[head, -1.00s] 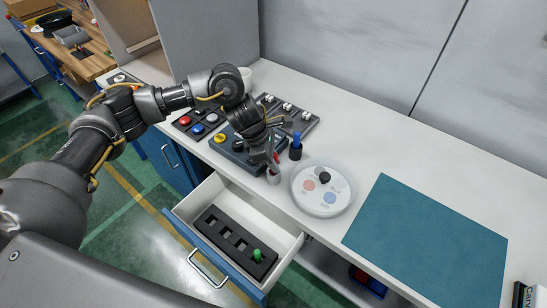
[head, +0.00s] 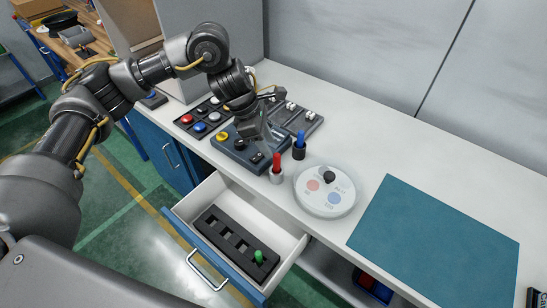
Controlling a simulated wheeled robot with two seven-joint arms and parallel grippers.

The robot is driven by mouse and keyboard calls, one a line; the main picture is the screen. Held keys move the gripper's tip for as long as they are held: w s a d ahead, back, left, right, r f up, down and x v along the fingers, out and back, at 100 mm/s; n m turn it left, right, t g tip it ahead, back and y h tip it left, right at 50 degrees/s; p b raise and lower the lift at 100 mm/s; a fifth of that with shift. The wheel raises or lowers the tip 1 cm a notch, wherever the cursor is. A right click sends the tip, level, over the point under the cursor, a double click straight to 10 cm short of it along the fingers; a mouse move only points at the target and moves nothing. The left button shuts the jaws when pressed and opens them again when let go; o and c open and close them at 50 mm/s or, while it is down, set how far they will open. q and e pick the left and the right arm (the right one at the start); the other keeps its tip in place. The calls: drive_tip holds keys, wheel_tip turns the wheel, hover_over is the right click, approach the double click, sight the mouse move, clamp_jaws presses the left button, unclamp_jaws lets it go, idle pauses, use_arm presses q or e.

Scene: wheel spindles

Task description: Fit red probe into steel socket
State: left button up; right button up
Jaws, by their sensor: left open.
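The red probe (head: 277,162) stands upright in the small steel socket (head: 276,178) near the front edge of the white worktop. Its lower end is hidden inside the socket. My left gripper (head: 265,146) is open and empty, up and to the left of the red probe, apart from it as far as I can tell. My right gripper is not in the head view.
A blue probe (head: 300,137) stands in a dark socket (head: 299,152) just behind. A round white dial (head: 341,203) and a teal mat (head: 435,235) lie to the right. An open drawer (head: 190,207) below holds a black rack with a green probe (head: 258,256). Button panels (head: 240,152) lie left.

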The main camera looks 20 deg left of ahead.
use_arm(q)
drive_tip(key=shift+b+v, duration=0.3)
drive_tip(key=shift+v, duration=2.15)
drive_tip(key=shift+a, duration=0.1)
